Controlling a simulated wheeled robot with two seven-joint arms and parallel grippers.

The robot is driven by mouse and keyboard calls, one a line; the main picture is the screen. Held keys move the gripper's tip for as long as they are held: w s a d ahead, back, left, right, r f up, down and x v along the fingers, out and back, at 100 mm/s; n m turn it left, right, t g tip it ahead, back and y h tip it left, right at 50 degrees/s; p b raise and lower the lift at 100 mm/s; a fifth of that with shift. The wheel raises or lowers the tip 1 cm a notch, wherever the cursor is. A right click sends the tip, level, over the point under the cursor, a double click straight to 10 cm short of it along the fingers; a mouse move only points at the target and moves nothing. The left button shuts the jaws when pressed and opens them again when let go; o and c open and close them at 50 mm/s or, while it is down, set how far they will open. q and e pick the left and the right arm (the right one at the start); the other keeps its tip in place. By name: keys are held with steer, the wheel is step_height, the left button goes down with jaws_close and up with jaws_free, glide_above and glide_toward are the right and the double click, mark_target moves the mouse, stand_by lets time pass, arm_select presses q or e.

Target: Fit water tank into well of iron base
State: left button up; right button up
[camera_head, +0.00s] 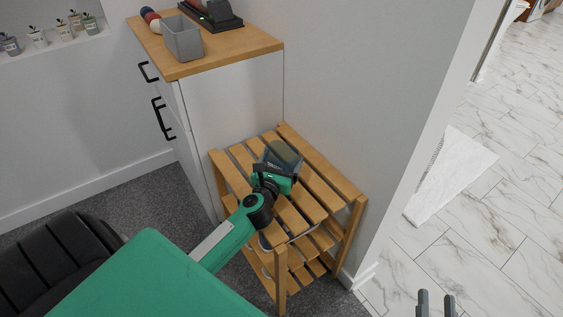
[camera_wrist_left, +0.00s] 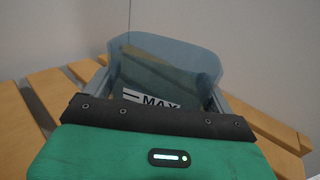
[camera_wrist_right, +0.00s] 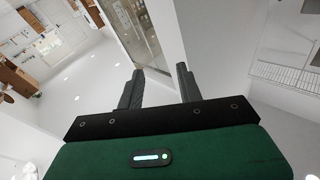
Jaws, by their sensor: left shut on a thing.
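The water tank (camera_wrist_left: 165,65) is a translucent blue-grey container with a MAX mark. In the head view the tank (camera_head: 284,153) is at the slatted wooden rack's top; I cannot tell if it touches the slats. My left gripper (camera_head: 279,172) is shut on the tank, with a finger on each side in the left wrist view. The iron base (camera_head: 222,24) is black and stands on the cabinet top, cut off by the upper edge, with a dark iron on it. Its well is not clearly visible. My right gripper (camera_head: 436,303) is open and empty, low at the right.
The wooden rack (camera_head: 326,186) stands against the wall beside the white cabinet (camera_head: 236,99). A grey bin (camera_head: 183,39) and several rolled or round items (camera_head: 151,19) share the cabinet's wooden top. A wall edge separates the rack from the marble-tiled floor (camera_head: 480,245).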

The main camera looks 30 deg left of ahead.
arm_select(q)
steer(key=shift+f, duration=0.1)
arm_select(e)
steer(key=shift+r, duration=0.15)
arm_select(q)
steer(key=o, duration=1)
arm_select(e)
steer(key=shift+w+r, duration=0.1)
steer(key=shift+r, duration=0.1)
arm_select(q)
steer(key=shift+r, duration=0.2)
steer(key=v, duration=0.4)
steer(key=shift+f, duration=0.1)
steer(key=v, duration=0.6)
steer(key=shift+s+d+p, duration=0.1)
steer(key=shift+s+p, duration=0.2)
steer(key=shift+s+d, duration=0.15)
steer(key=shift+s, duration=0.55)
arm_select(e)
steer(key=shift+s+a+f+g, duration=0.2)
steer(key=shift+f+g, duration=0.15)
steer(key=shift+f, duration=0.25)
steer(key=shift+s+a+f+g, duration=0.1)
steer(key=shift+s+f+g, duration=0.2)
steer(key=shift+f, duration=0.3)
steer(key=shift+s+a+f+g, duration=0.15)
steer(key=shift+f+g, duration=0.2)
steer(key=shift+f, duration=0.25)
